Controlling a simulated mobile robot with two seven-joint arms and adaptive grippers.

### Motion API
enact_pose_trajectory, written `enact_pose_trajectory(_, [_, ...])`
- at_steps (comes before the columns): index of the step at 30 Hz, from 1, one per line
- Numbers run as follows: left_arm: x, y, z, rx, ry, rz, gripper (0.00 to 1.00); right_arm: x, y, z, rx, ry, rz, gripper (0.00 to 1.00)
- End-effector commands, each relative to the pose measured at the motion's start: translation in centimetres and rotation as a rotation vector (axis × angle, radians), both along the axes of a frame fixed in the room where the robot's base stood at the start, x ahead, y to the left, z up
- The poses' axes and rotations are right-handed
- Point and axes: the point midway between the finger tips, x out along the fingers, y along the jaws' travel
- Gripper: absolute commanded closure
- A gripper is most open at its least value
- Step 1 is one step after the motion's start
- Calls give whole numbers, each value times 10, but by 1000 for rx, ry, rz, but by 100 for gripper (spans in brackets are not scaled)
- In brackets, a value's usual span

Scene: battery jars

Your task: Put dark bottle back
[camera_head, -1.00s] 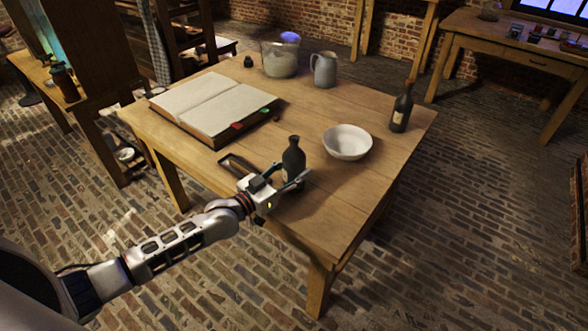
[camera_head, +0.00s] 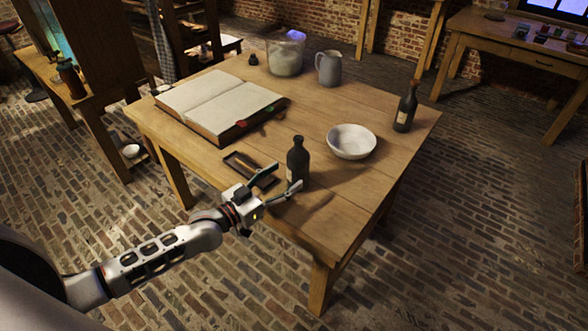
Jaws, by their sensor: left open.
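A dark bottle (camera_head: 298,161) stands upright on the wooden table (camera_head: 345,205), near its front edge. My left gripper (camera_head: 283,182) is open in front of the bottle, its fingers spread and pointing toward it, with nothing between them. The bottle appears just beyond the fingertips; I cannot tell whether the right finger touches it. A second dark bottle (camera_head: 405,110), with a pale label and a brownish top, stands at the table's right corner. My right gripper is not in view.
A white bowl (camera_head: 351,142) stands between the bottles. A small dark tray (camera_head: 238,162) lies left of the near bottle. An open book (camera_head: 215,105), a glass jar (camera_head: 285,55) and a grey jug (camera_head: 329,69) are farther back. The table's front right is clear.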

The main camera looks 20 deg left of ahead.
Motion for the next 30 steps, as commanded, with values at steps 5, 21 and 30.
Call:
enact_pose_trajectory(5, [-30,15,1,1,0,-1,39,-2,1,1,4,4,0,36])
enact_pose_trajectory(21, [-118,-22,-63,60,133,1,39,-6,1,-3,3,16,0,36])
enact_pose_trajectory(30, [-235,-37,-153,247,414,121,39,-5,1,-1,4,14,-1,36])
